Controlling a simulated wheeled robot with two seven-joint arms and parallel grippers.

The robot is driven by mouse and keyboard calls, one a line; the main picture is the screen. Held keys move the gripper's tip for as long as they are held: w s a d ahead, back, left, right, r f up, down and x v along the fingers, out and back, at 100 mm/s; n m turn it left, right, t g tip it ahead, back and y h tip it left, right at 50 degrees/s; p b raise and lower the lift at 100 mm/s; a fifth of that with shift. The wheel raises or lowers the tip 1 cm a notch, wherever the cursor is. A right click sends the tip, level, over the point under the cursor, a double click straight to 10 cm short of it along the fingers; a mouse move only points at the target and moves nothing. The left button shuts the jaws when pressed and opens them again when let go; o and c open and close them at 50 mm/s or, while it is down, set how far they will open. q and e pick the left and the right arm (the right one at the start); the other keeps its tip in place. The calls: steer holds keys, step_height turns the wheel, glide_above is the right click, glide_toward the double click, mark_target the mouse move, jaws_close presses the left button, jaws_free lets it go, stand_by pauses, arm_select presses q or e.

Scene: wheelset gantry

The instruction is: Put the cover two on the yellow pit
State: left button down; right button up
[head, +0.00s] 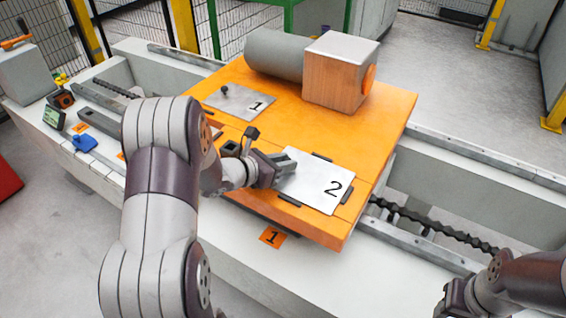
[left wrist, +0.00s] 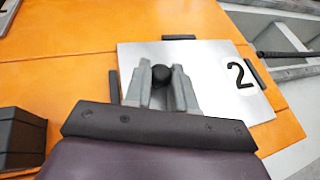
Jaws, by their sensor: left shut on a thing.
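Cover two (head: 320,190) is a flat silver plate with a black 2. It lies on, or very close to, the orange table top, among short dark strips at its edges. My left gripper (head: 287,165) is shut on the plate's round black knob (left wrist: 162,74), seen between its fingers in the left wrist view. That view also shows the plate (left wrist: 215,65) with strips beside it. I see no yellow pit; whatever is under the plate is hidden. My right gripper (head: 455,301) is partly in view at the lower right, and its fingers do not show clearly.
Cover one (head: 238,101), a similar plate with a knob, lies farther back on the orange table (head: 400,100). A grey cylinder (head: 275,54) and an orange-sided block (head: 340,72) stand behind. A dark box (left wrist: 20,138) is left of the gripper.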

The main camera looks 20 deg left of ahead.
arm_select(q)
steer(key=c, duration=0.9)
jaws_free()
steer(key=shift+c, duration=0.2)
